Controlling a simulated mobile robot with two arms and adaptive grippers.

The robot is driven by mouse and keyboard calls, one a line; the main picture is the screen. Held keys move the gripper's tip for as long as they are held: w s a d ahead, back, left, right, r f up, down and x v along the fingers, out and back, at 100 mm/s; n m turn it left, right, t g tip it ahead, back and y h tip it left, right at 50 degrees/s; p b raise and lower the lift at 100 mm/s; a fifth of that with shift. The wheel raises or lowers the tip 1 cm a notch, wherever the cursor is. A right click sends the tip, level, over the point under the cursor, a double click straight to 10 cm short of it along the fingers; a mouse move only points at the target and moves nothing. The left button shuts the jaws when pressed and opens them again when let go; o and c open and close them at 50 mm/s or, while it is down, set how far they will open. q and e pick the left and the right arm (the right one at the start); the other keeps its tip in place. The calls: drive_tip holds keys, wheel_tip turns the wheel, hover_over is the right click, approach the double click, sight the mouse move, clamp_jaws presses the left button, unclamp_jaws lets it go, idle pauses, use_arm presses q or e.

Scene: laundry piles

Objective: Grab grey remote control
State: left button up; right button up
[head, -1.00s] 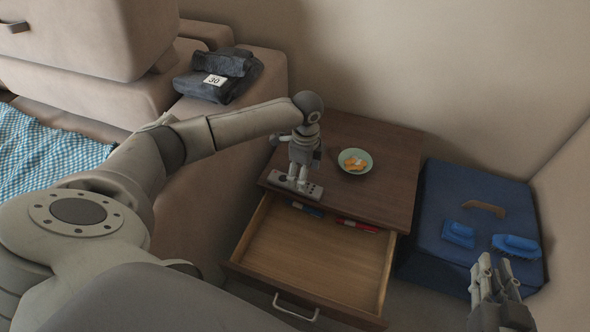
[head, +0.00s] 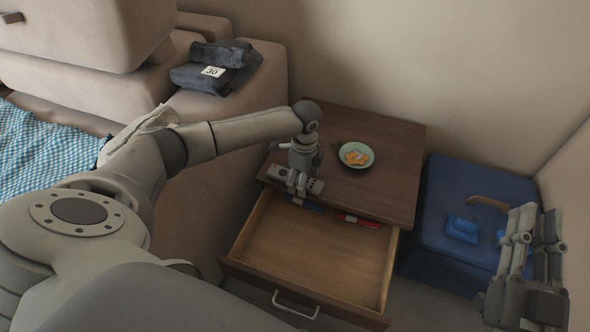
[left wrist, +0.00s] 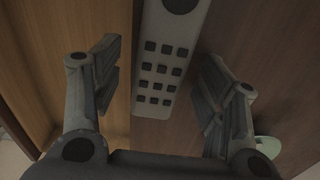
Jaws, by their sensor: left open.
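The grey remote control (head: 314,186) lies along the front edge of the brown nightstand top, above the pulled-out drawer. In the left wrist view the remote (left wrist: 163,65) shows its dark buttons and runs up the picture between my two fingers. My left gripper (head: 297,184) is open and points down over the remote, covering part of it in the head view. In the left wrist view there is a gap on each side between the fingers and the remote. My right gripper (head: 536,232) is open and empty, at the right over the blue box.
The open drawer (head: 310,255) holds a blue item (head: 306,206) and a red item (head: 357,219) at its back. A green bowl (head: 356,155) with orange pieces stands behind the remote. A blue box (head: 430,225) with brushes is to the right.

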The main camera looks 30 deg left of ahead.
use_arm(q)
drive_tip(key=shift+f, duration=0.1)
drive_tip(key=shift+c, duration=0.2)
drive_tip(key=c, duration=1.1)
